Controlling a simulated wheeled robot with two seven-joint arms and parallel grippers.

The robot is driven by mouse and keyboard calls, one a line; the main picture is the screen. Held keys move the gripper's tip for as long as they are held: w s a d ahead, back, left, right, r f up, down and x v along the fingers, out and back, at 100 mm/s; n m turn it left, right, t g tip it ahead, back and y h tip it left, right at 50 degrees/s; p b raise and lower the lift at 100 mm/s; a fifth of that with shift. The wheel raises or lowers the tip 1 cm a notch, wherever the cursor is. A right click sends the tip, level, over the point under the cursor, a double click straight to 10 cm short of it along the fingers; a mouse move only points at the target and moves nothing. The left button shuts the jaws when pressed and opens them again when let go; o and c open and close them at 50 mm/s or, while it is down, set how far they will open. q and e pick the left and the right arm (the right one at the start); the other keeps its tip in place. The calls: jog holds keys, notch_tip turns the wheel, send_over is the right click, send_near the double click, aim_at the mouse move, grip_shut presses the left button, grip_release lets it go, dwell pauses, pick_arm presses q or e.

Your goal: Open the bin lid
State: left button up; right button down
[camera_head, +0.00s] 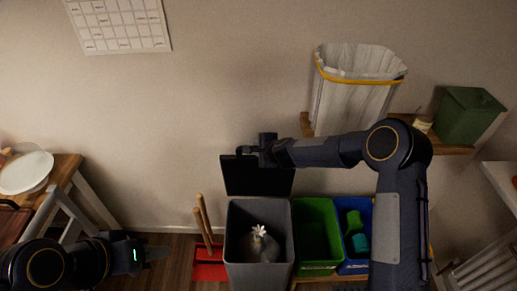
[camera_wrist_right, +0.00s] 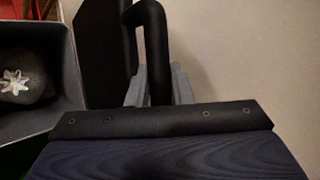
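The grey bin (camera_head: 232,250) stands on the floor against the wall, open at the top. Its black lid (camera_head: 257,178) stands raised, about upright, at the bin's back edge; it also shows in the right wrist view (camera_wrist_right: 100,50). My right gripper (camera_head: 243,151) is at the lid's top edge. In the right wrist view, its grey fingers (camera_wrist_right: 159,88) lie close on both sides of the lid's black looped handle (camera_wrist_right: 158,35), shut on it. My left gripper (camera_head: 157,252) is low at the left, away from the bin; its finger opening is unclear.
A grey object with a white flower-like top (camera_head: 259,240) is inside the bin. Green (camera_head: 312,235) and blue (camera_head: 355,264) bins stand to the right. A red dustpan-like item (camera_head: 209,265) with wooden handles is left. A lined basket (camera_head: 350,95) stands on the shelf above.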

jog(key=c, duration=1.3)
grip_release()
jog(key=b+v, duration=0.1)
jog(key=v, duration=0.6)
jog(key=shift+s+r, duration=0.25)
jog(key=shift+r, duration=0.05)
jog(key=shift+d, duration=0.15)
